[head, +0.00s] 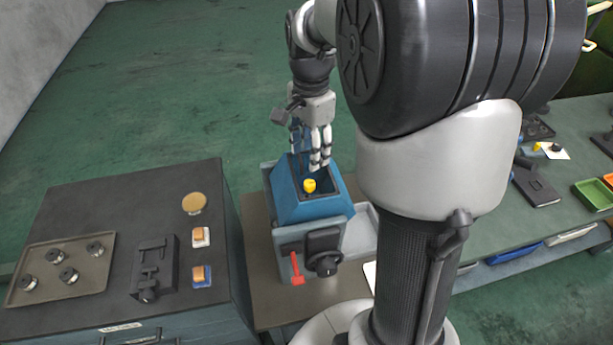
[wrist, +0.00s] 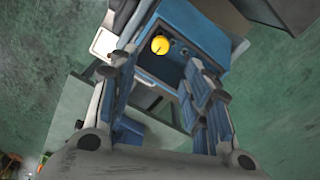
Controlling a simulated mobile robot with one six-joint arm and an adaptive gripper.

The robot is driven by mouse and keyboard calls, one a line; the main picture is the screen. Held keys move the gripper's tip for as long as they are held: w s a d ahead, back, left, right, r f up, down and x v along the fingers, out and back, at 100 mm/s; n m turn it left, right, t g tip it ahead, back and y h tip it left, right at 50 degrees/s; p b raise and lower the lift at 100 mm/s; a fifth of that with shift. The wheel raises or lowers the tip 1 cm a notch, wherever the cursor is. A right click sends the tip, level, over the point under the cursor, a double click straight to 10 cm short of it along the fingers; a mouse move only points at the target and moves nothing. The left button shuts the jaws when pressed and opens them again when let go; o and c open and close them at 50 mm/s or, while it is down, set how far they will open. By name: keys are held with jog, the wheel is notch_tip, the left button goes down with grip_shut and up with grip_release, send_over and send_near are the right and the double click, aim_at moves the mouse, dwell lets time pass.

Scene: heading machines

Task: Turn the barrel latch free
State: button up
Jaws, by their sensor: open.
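A blue machine (head: 312,209) stands on a low brown stand, with a dark recess in its sloped top. A round yellow piece (head: 310,185) sits in that recess; it also shows in the wrist view (wrist: 160,45). I cannot tell for sure which part is the barrel latch. My gripper (head: 318,165) points down above the recess, close to the yellow piece. In the wrist view its fingers (wrist: 160,75) are spread with nothing between them.
A dark cabinet (head: 100,215) at left carries a tray (head: 20,299) of round parts, a black fixture (head: 152,267), a brass disc (head: 195,203) and two orange-topped switches. A grey tray (head: 360,235) is beside the machine. A green bench (head: 490,235) is at right.

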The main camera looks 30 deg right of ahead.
aim_at(310, 183)
notch_tip(310, 183, down, 10)
jog(key=shift+f+b, duration=0.25)
jog(key=shift+b, duration=0.5)
jog(key=shift+c, duration=0.6)
grip_shut()
